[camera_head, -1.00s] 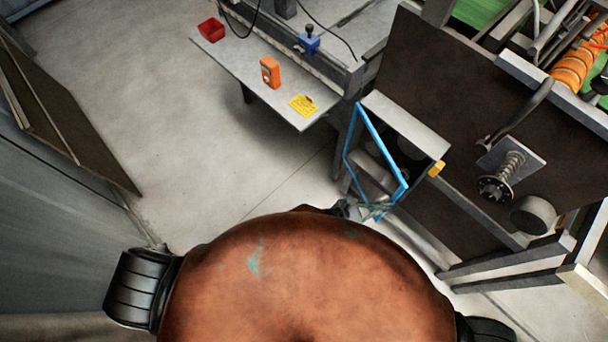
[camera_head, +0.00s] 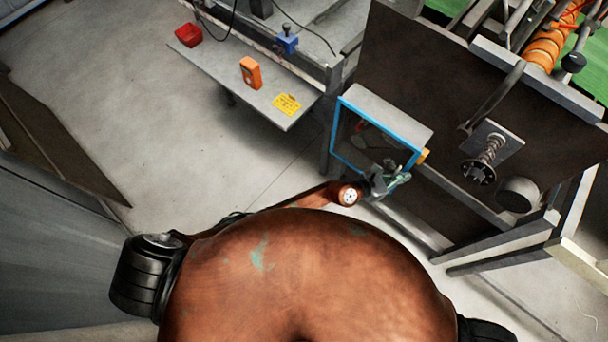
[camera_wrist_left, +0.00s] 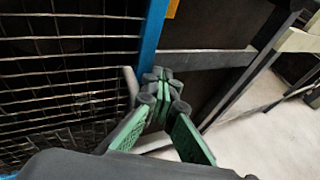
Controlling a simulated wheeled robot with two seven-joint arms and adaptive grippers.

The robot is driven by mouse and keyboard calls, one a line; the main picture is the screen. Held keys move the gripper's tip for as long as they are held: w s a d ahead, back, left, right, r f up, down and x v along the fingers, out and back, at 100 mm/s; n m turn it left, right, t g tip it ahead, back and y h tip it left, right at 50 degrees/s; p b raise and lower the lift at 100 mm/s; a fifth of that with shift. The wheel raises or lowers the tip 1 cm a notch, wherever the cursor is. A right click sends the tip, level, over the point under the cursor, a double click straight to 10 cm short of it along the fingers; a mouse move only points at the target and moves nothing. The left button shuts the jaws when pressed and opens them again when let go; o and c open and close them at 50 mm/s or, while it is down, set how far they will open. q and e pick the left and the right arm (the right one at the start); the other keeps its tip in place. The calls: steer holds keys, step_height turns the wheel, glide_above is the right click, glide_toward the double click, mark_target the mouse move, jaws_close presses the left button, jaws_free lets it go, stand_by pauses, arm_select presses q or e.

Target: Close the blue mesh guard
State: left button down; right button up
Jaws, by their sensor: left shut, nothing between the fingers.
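The blue mesh guard (camera_head: 382,125) is a blue frame at the front of a grey box-shaped housing (camera_head: 392,108). In the head view its frame lies close along the housing's front edge; any small gap there is hard to tell. My left gripper (camera_head: 400,179) is at the guard's lower right corner, shut and empty. In the left wrist view the fingertips (camera_wrist_left: 164,78) are together by the guard's blue upright (camera_wrist_left: 152,42), with the wire mesh (camera_wrist_left: 70,70) to the left. A grey bar stands beside the fingers; contact cannot be told. My right gripper is not in view.
A yellow-orange block (camera_head: 424,157) sits on the housing's right side. A dark machine panel (camera_head: 420,60) with a spindle (camera_head: 483,165) stands to the right. A grey shelf (camera_head: 225,75) holds a red bin (camera_head: 188,36) and an orange device (camera_head: 250,73). Floor to the left is clear.

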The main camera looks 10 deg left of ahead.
arm_select(q)
steer(key=shift+w+a, duration=0.1)
steer(key=s+a+r+p, duration=0.3)
steer(key=s+a+p, duration=0.2)
steer(key=s, duration=0.7)
steer(key=shift+a+p, duration=0.3)
steer(key=shift+a, duration=0.2)
steer(key=shift+s, duration=0.1)
